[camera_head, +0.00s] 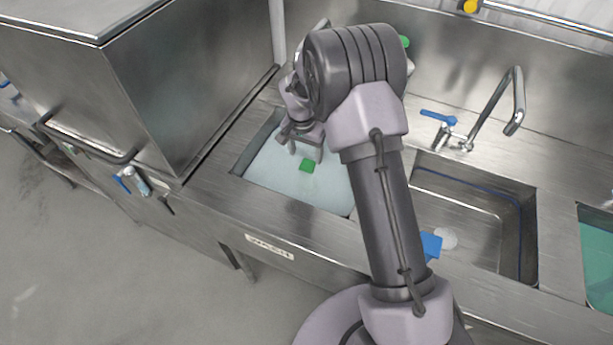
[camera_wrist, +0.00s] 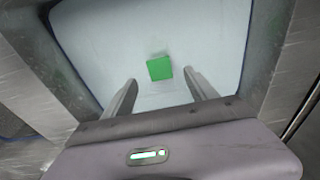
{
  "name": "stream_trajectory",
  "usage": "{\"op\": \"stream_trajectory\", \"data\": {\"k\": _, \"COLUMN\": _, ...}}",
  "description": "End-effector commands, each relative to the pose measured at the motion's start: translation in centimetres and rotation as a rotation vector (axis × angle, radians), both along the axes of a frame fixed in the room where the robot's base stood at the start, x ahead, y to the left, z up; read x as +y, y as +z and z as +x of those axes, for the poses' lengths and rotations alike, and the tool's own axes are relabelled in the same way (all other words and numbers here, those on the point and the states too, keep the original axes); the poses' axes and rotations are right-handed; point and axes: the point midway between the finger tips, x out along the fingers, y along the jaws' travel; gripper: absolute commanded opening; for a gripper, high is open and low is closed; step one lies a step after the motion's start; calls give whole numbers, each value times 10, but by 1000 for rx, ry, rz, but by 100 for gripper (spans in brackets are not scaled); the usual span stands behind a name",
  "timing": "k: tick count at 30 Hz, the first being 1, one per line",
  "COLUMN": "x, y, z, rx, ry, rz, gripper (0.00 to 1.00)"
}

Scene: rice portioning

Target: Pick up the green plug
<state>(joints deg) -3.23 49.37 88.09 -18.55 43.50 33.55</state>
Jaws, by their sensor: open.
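The green plug (camera_head: 307,166) is a small green block in the pale, whitish-blue sink basin marked WASH. In the wrist view the green plug (camera_wrist: 159,68) shows just beyond my fingertips, roughly centred between them. My gripper (camera_head: 306,146) hangs over the basin, a little behind the plug in the head view. In the wrist view my gripper (camera_wrist: 161,75) is open, its two fingers apart with nothing between them. The gap in height between fingertips and plug is hard to tell.
The wash basin (camera_head: 335,205) has steel rims around it. A second steel sink (camera_head: 480,215) with a tap (camera_head: 515,100) lies to the right, and a blue object (camera_head: 431,245) sits at its front edge. A large steel box unit (camera_head: 190,85) stands at the left.

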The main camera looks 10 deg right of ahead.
Motion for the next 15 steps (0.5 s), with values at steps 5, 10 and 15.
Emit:
{"op": "stream_trajectory", "data": {"k": 5, "x": -3, "y": -48, "z": 4, "rx": 0, "ry": 0, "rz": 0, "gripper": 66}}
{"op": "stream_trajectory", "data": {"k": 10, "x": -5, "y": -63, "z": 6, "rx": -1, "ry": 1, "rz": 1, "gripper": 66}}
{"op": "stream_trajectory", "data": {"k": 15, "x": -10, "y": -93, "z": 10, "rx": 2, "ry": 0, "rz": 1, "gripper": 66}}
